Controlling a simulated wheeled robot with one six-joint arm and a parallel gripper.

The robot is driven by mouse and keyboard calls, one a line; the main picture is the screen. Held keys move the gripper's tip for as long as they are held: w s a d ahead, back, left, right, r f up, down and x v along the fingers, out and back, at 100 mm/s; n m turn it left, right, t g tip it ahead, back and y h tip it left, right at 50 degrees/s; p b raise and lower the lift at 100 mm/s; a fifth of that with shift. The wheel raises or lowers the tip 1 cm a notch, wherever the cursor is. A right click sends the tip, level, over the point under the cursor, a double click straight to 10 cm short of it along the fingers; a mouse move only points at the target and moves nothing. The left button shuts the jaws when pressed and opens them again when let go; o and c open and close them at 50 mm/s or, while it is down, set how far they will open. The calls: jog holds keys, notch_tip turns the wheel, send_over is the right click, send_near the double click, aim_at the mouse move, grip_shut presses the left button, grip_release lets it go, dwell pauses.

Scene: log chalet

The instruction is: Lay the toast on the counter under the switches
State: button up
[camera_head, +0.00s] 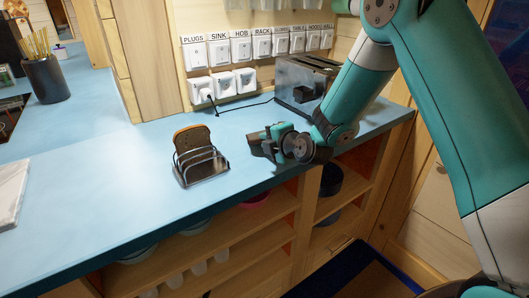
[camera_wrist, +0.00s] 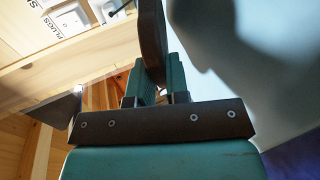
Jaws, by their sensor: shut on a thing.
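A brown slab, apparently a slice of toast seen edge-on (camera_wrist: 152,32), stands between the fingers of my gripper (camera_wrist: 158,72) in the wrist view, and the gripper is shut on it. In the head view my gripper (camera_head: 264,143) is low over the blue counter (camera_head: 120,165), right of the toast rack; the held slice is hard to make out there. Another slice of toast (camera_head: 191,138) stands upright in the metal rack (camera_head: 203,168). The labelled white switches (camera_head: 241,49) are in a row on the wall behind the counter, above several sockets (camera_head: 223,84).
A toaster (camera_head: 298,84) stands at the back right, its black cord running to a socket. A pencil pot (camera_head: 47,79) and a white slab (camera_head: 10,193) are on the left. Counter between rack and wall is mostly clear. Open shelves lie below the front edge.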

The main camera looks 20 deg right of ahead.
jog(key=o, duration=0.5)
jog(key=b+v, duration=0.4)
jog(key=v, duration=0.4)
jog(key=shift+r, duration=0.1)
